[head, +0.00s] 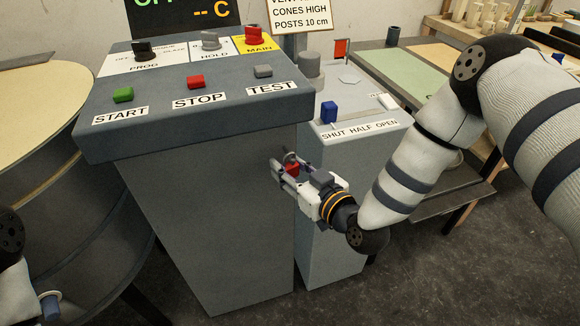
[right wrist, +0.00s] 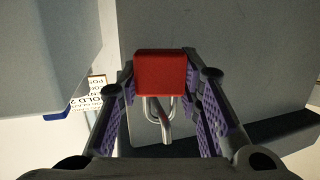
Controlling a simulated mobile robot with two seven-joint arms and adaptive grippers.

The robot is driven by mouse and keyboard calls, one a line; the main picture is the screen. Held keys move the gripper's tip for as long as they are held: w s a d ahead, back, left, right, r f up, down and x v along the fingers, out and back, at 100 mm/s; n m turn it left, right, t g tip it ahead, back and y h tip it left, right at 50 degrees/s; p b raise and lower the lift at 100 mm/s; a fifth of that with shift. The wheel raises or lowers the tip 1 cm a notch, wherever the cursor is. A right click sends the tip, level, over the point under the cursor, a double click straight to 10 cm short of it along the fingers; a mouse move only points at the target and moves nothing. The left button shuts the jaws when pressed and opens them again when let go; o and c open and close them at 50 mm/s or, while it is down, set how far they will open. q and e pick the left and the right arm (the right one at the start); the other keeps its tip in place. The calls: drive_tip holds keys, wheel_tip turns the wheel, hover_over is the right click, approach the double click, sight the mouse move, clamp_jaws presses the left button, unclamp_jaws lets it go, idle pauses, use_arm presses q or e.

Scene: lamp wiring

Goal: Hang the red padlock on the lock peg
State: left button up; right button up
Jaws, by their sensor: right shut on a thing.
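The red padlock (head: 292,169) is between the fingers of my right gripper (head: 283,168), beside the right side of the dark grey control console (head: 215,215). In the right wrist view the padlock's red body (right wrist: 160,72) sits between the two purple-padded fingers, and my right gripper (right wrist: 162,88) is shut on it. A silver shackle (right wrist: 149,108) shows below the body in that view. A metal rod (right wrist: 166,130) shows at the shackle; I cannot tell whether it passes through the loop. My left gripper is out of view.
The console top carries green START (head: 123,95), red STOP (head: 195,82) and grey TEST (head: 263,71) buttons. A round drum (head: 75,190) stands left.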

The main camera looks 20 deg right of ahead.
idle(0.3)
drive_tip(key=o, duration=1.2)
drive_tip(key=shift+o, duration=0.2)
drive_tip(key=v, duration=1.2)
drive_tip(key=s+f+m+g+h+p, duration=0.1)
drive_tip(key=s+f+g, duration=0.8)
drive_tip(key=s+f, duration=0.5)
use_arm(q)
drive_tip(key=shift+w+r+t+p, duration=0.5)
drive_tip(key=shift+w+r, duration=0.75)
use_arm(e)
drive_tip(key=s+d+f+m+g+h, duration=0.1)
drive_tip(key=s+g, duration=0.3)
drive_tip(key=s, duration=0.6)
drive_tip(key=s+d+f+m+g+h, duration=0.1)
drive_tip(key=s+g, duration=0.4)
drive_tip(key=s, duration=0.6)
drive_tip(key=shift+d+f+m+h, duration=0.4)
drive_tip(key=shift+d+f+h, duration=0.2)
drive_tip(key=shift+d+h, duration=0.45)
